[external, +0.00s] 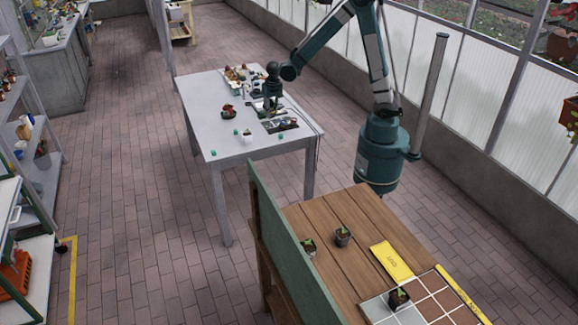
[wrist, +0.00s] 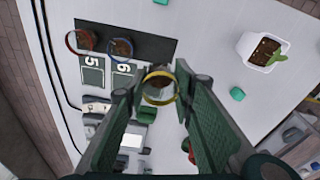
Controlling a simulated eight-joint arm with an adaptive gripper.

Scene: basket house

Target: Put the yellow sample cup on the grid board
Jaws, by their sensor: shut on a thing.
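The yellow-rimmed sample cup (wrist: 160,88), with dark brown contents, sits between my fingertips in the wrist view. My gripper (wrist: 158,92) is shut on it, over the grey table. In the external view my gripper (external: 270,104) is low over that table, and the cup is too small to make out there. The grid board (external: 433,307), marked with white lines, lies at the bottom right on the wooden table, far from my gripper. A small potted plant (external: 399,299) stands on its left part.
A red-rimmed cup (wrist: 81,41) and a blue-rimmed cup (wrist: 120,48) stand on a dark strip beside my gripper. A white potted plant (wrist: 262,50) and green blocks (wrist: 237,94) are nearby. A green panel (external: 283,245) rises along the wooden table's left edge; a yellow sign (external: 392,262) lies beside the board.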

